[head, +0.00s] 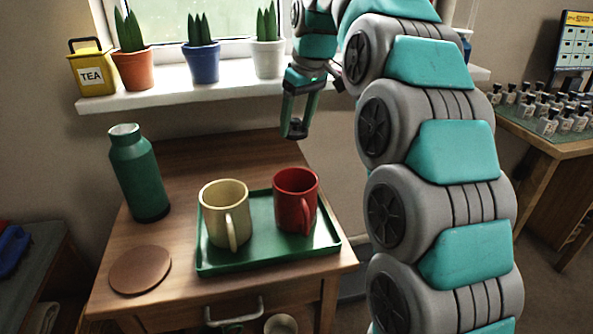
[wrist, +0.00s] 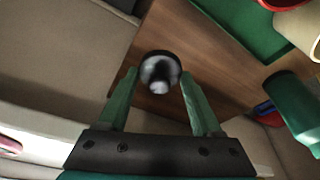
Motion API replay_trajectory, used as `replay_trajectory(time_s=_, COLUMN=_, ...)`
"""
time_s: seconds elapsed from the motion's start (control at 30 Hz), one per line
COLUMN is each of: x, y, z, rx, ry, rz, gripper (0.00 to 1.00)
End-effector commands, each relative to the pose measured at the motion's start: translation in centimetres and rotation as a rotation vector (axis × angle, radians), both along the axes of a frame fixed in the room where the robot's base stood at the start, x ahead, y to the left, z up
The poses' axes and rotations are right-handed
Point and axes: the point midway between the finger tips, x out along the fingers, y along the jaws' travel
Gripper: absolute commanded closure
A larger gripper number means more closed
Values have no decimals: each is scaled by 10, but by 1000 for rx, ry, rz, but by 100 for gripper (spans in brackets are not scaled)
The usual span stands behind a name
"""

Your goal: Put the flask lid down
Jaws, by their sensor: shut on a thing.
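My gripper (head: 296,124) hangs in the air over the back right of the small wooden table, in front of the window sill. In the wrist view its two green fingers (wrist: 159,76) are shut on a small dark round lid (wrist: 160,70) with a pale, shiny middle. In the head view the lid is a dark shape between the fingertips, hard to make out. The green flask (head: 138,175) stands upright at the table's left; it also shows at the right of the wrist view (wrist: 292,108). A round brown coaster (head: 140,270) lies at the front left.
A green tray (head: 270,262) holds a cream mug (head: 224,215) and a red mug (head: 295,198). The wooden table (head: 185,240) has bare room behind the tray and between flask and tray. Potted plants and a yellow tea tin (head: 92,72) stand on the sill (head: 180,92).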

Motion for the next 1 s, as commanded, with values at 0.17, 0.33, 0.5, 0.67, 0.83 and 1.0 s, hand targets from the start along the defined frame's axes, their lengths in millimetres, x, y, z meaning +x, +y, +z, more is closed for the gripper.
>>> replay_trajectory(time_s=0.17, x=-1, y=0, z=-16, rx=-2, ry=5, rz=-1, gripper=86)
replay_trajectory(time_s=0.33, x=-1, y=-1, z=-41, rx=-2, ry=3, rz=-2, gripper=86)
replay_trajectory(time_s=0.5, x=0, y=0, z=-60, rx=-2, ry=1, rz=-2, gripper=86)
replay_trajectory(time_s=0.67, x=-1, y=-1, z=-70, rx=-2, ry=5, rz=-3, gripper=86)
replay_trajectory(time_s=0.83, x=0, y=-1, z=-90, rx=-2, ry=4, rz=-4, gripper=86)
replay_trajectory(time_s=1.0, x=0, y=-1, z=-99, rx=-3, ry=4, rz=-4, gripper=86)
